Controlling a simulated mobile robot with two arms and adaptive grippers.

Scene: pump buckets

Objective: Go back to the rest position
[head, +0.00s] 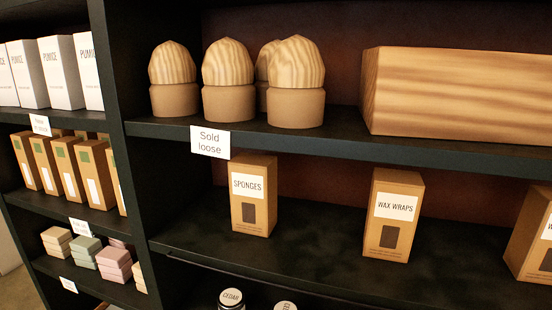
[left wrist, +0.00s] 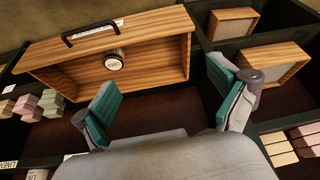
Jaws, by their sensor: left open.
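My left gripper (left wrist: 163,88) shows in the left wrist view, its two teal-padded fingers spread wide with nothing between them. A dark jar with a round white label (left wrist: 114,60) is in the crate. Neither gripper shows in the head view, and my right gripper is in no view.
In the head view, dark shelves hold wooden-topped brushes (head: 229,80), a wooden box (head: 460,95), a sponges box (head: 254,195) and a wax wraps box (head: 394,215). Smaller boxes (head: 70,170) and stacked soaps (head: 85,252) fill the left bay. Dividers and shelf edges stand close around the left gripper.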

